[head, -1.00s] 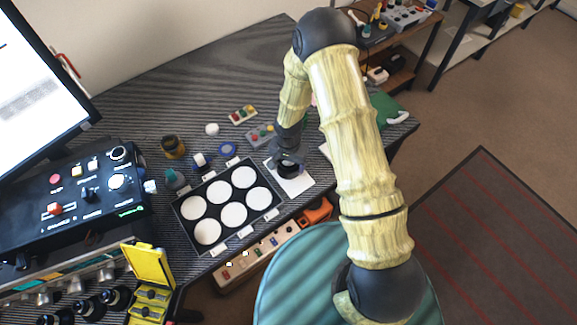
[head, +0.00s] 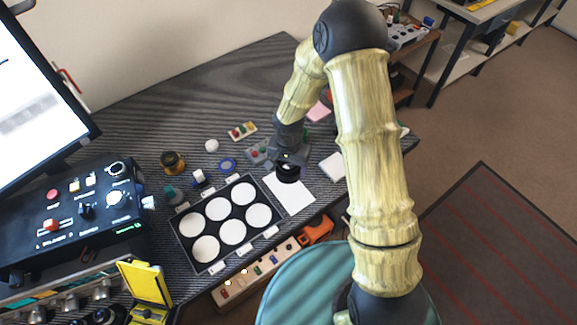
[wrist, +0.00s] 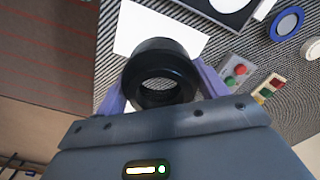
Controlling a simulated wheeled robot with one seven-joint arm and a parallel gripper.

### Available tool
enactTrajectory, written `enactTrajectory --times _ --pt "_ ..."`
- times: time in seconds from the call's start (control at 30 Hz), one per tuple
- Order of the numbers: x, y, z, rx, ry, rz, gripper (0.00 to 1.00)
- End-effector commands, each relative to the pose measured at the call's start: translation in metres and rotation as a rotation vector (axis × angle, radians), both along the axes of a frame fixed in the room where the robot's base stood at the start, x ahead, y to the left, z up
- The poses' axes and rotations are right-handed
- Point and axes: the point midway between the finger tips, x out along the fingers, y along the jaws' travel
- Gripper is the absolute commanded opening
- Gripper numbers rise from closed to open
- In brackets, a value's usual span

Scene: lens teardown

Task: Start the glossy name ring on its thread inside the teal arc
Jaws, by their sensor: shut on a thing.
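My gripper (head: 288,160) is shut on a black ring-shaped part (head: 287,173), with one finger on each side of it. In the wrist view my gripper (wrist: 163,78) holds this black ring (wrist: 160,73), which is hollow; the striped table shows through its opening. It is at the back edge of a white sheet (head: 291,194), which also shows in the wrist view (wrist: 150,32). The ring looks raised off the table, but the gap is hard to judge. I cannot make out lettering, thread or a teal arc, nor a separate lens body under the ring.
A black tray with white round pads (head: 184,243) lies left of the sheet. A blue ring (head: 228,164), a brown jar (head: 172,162) and a teal-topped bottle (head: 173,194) stand behind it. A grey button box (head: 257,152) is near my gripper. The sheet is clear.

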Motion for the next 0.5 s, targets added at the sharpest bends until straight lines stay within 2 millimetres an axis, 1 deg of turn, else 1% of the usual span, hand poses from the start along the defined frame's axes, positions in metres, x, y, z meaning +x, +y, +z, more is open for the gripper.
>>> enactTrajectory --times 0.17,0.27,0.37,0.5 --pt "0.001 -0.003 -0.002 0.000 0.000 0.006 0.49" --pt "0.004 -0.015 -0.008 -0.001 0.003 0.033 0.49" --pt "0.011 -0.039 -0.019 0.000 0.003 0.088 0.49" --pt "0.018 -0.083 -0.040 0.001 0.004 0.200 0.49"
